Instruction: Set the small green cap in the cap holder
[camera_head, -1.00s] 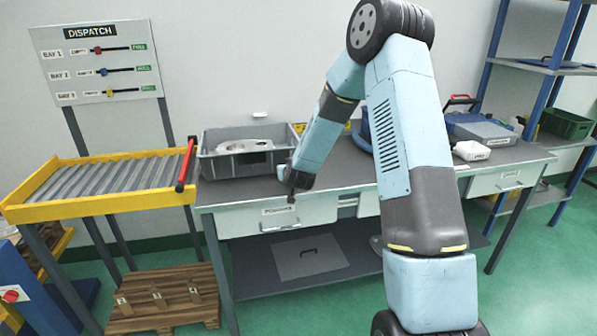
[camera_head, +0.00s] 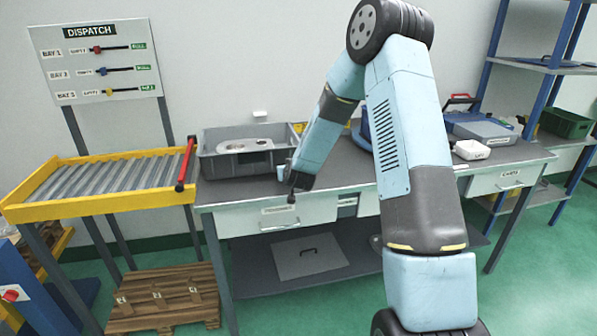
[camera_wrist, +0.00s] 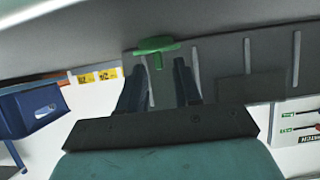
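The small green cap (camera_wrist: 157,45) shows in the wrist view just beyond my fingertips, a wide flat disc with a short stem pointing toward the gripper. My gripper (camera_wrist: 162,66) has its two dark fingers apart, with the stem between them and gaps visible on both sides. In the head view my gripper (camera_head: 291,190) is low at the front edge of the workbench (camera_head: 345,168), left of the middle. The cap is hidden or too small to make out in the head view. I cannot identify the cap holder in either view.
A grey tote (camera_head: 230,165) with a metal casting (camera_head: 245,146) stands left of my gripper. A yellow-framed roller conveyor (camera_head: 105,187) is farther left. A blue-grey case (camera_head: 485,132) and white box (camera_head: 471,150) sit on the bench's right. The bench's left front is clear.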

